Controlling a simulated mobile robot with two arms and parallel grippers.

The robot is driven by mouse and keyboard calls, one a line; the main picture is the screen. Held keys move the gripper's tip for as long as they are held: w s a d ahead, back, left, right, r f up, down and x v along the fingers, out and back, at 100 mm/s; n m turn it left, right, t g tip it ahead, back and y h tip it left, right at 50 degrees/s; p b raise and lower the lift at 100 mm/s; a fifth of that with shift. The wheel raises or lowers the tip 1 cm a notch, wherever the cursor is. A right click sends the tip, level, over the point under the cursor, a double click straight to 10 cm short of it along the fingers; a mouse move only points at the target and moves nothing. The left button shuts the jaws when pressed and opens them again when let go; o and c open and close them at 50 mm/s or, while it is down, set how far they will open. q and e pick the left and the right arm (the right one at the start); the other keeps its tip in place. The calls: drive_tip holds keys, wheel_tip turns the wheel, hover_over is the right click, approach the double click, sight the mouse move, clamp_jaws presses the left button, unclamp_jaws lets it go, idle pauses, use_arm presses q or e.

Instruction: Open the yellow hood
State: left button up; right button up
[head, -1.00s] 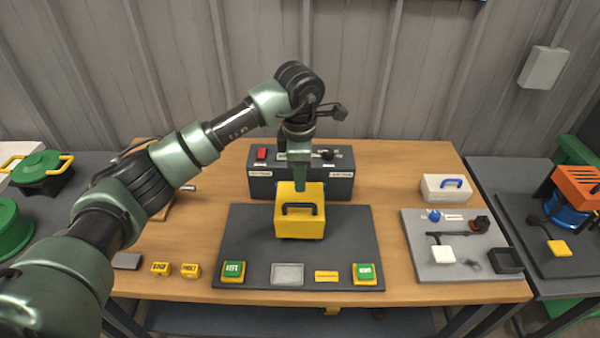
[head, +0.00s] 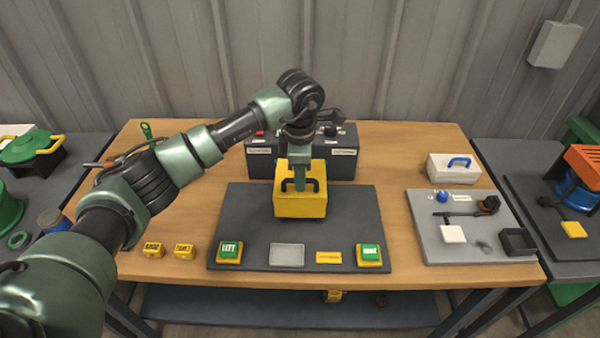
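The yellow hood (head: 300,206) is a box with a dark handle (head: 286,185) on its upper face. It sits shut on the dark grey board (head: 350,215) in the middle of the wooden table. My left gripper (head: 299,184) points down at the handle and overlaps it in the picture. Its fingertips are small here, and I cannot tell whether they are closed on the handle. What is under the hood is hidden. My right gripper is not in view.
A dark control box (head: 342,160) stands close behind the hood. Green buttons on yellow bases, left (head: 229,250) and right (head: 370,254), are on the board's front edge. A grey board (head: 470,240) and a white box with blue handle (head: 453,168) are at right.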

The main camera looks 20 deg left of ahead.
use_arm(q)
clamp_jaws()
drive_tip(key=shift+r, duration=0.1)
drive_tip(key=shift+w+a+r+p, duration=0.1)
drive_tip(key=shift+w+r+p, duration=0.15)
drive_tip(key=shift+r, duration=0.35)
drive_tip(key=shift+w+r+p, duration=0.2)
drive_tip(key=shift+r+p, duration=0.05)
drive_tip(key=shift+r, duration=0.3)
